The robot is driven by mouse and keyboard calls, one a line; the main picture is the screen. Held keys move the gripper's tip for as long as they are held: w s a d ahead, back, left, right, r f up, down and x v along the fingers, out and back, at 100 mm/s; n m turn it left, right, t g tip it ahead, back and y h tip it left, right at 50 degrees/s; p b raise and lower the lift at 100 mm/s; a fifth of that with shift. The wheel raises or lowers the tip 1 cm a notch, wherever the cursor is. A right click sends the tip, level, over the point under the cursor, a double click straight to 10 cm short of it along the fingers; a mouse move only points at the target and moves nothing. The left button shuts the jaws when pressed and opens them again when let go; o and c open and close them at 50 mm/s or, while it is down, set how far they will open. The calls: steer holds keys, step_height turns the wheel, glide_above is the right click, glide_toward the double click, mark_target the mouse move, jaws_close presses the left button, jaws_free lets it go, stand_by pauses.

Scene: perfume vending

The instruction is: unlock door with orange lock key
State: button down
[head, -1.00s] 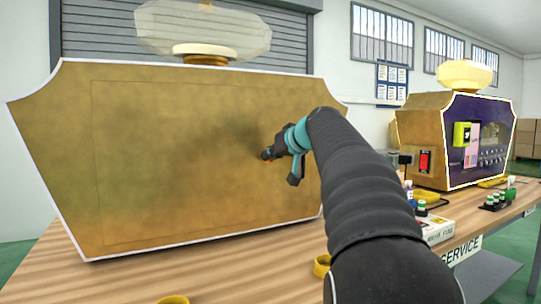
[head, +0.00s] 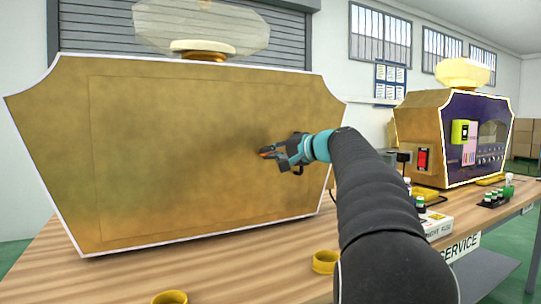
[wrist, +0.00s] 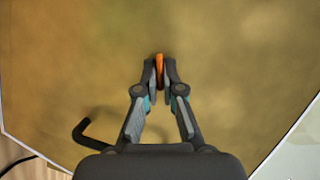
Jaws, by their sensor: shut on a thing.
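The large gold panel (head: 170,150) of the near perfume-bottle-shaped machine faces me. A thin rectangular outline marks the door on it. My gripper (head: 265,153) is in front of the panel's right part in the head view. In the wrist view, my gripper (wrist: 160,72) is shut on a small orange key (wrist: 159,62) held between its fingertips. The key points at the gold surface (wrist: 70,60). I cannot tell whether it touches the surface. No lock shows clearly; the gripper may cover it. A black bent handle (wrist: 95,133) shows at lower left in the wrist view.
A second machine (head: 420,130) with a purple front stands at right. Yellow rings (head: 325,262) lie on the wooden table (head: 240,270) in front. Small bottles (head: 497,195) and a white box (head: 438,225) are on the right.

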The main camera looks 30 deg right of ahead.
steer(key=shift+f+m+t+y+b, duration=0.15)
steer(key=shift+m+t+y+b, duration=0.45)
steer(key=shift+m, duration=1.3)
steer(key=c, duration=1.3)
jaws_free()
steer(key=v, duration=1.2)
steer(key=shift+f, duration=0.1)
